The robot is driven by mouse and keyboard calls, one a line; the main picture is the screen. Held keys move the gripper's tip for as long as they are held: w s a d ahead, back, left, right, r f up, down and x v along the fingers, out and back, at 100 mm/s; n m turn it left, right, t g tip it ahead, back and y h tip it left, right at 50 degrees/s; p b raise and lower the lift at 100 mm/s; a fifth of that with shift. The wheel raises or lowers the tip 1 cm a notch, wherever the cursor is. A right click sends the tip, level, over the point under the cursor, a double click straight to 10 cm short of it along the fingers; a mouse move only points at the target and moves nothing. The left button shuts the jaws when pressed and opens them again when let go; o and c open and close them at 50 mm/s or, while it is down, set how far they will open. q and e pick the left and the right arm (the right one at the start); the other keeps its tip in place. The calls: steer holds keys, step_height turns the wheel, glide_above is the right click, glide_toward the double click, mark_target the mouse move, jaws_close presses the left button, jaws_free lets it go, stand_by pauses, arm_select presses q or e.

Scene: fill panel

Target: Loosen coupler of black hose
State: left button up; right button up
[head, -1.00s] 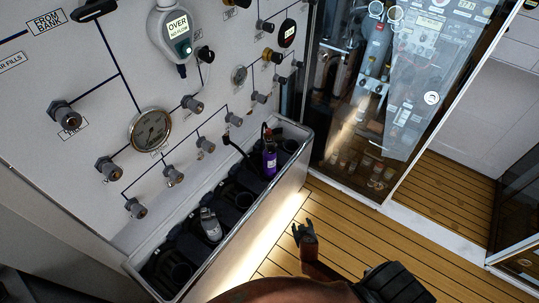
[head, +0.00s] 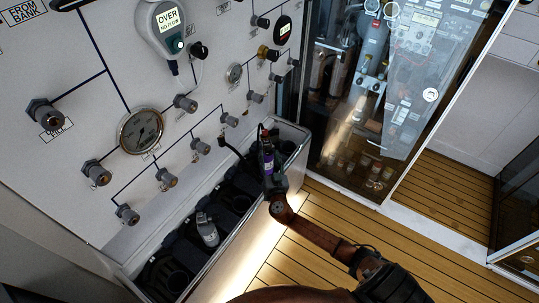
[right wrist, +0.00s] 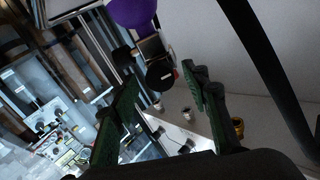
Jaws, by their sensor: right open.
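A purple cylinder (head: 268,161) with a dark top stands in the far end of the trough below the panel. The black hose (head: 234,151) hangs from a panel fitting and curves down toward this cylinder. Its coupler cannot be made out clearly. My right gripper (head: 270,180) is at the near side of the cylinder in the head view and partly covers it. The purple cylinder (right wrist: 131,12) shows beyond at the top. A thick black hose (right wrist: 266,70) arcs past on the right. My left gripper is out of view.
The trough (head: 248,222) has several dark round holders and a grey cylinder (head: 207,229). The panel carries several fittings, a round gauge (head: 141,130) and a display reading OVER (head: 168,20). A glass-fronted cabinet (head: 345,105) stands behind. The wooden floor (head: 310,262) is clear.

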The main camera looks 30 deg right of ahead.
steer(key=shift+w+d, duration=0.3)
steer(key=shift+w, duration=0.3)
steer(key=shift+c, duration=0.6)
jaws_close()
